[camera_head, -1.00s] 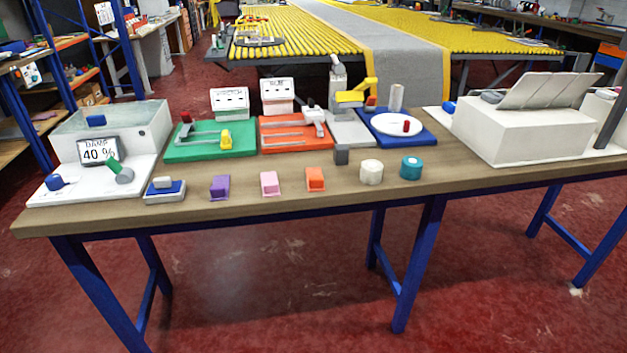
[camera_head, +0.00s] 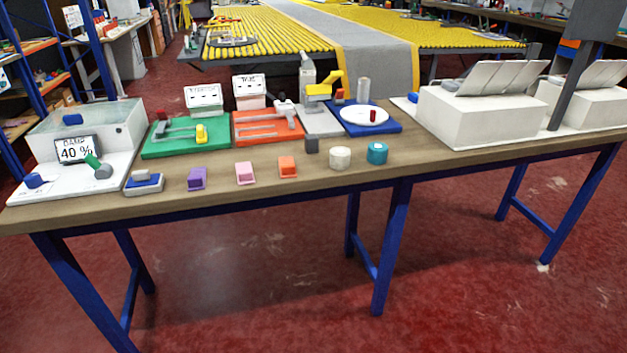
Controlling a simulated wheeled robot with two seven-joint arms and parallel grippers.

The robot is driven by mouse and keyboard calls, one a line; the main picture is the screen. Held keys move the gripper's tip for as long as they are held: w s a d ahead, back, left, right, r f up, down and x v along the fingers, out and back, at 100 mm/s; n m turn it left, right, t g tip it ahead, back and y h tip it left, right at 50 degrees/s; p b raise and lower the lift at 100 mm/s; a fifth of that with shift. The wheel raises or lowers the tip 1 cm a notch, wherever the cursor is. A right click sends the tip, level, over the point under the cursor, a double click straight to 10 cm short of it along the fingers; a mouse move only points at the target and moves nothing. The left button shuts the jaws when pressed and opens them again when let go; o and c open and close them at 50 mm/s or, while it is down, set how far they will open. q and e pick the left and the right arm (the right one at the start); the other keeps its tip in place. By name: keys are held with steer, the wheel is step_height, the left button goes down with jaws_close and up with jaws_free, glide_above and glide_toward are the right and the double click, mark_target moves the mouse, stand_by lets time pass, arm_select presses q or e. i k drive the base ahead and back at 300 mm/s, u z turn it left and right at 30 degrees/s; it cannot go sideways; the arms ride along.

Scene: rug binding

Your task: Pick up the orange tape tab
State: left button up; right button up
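The orange tape tab (camera_head: 288,167) is a small orange block on the wooden table (camera_head: 218,205), near its front edge. It stands in a row with a pink tab (camera_head: 245,173) and a purple tab (camera_head: 198,179) to its left. A white roll (camera_head: 340,158) and a teal roll (camera_head: 377,153) are to its right. Nothing covers the orange tab. Neither of my grippers shows in the head view.
Behind the row are a green board (camera_head: 165,147), an orange-red board (camera_head: 246,132) and a blue board (camera_head: 384,125) with a white plate. A large white box (camera_head: 475,118) is at right.

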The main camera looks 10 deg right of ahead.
mark_target(287, 167)
steer(key=z, duration=0.15)
steer(key=k, duration=0.7)
steer(key=z, duration=0.75)
steer(key=i, duration=1.35)
steer(key=u, duration=0.9)
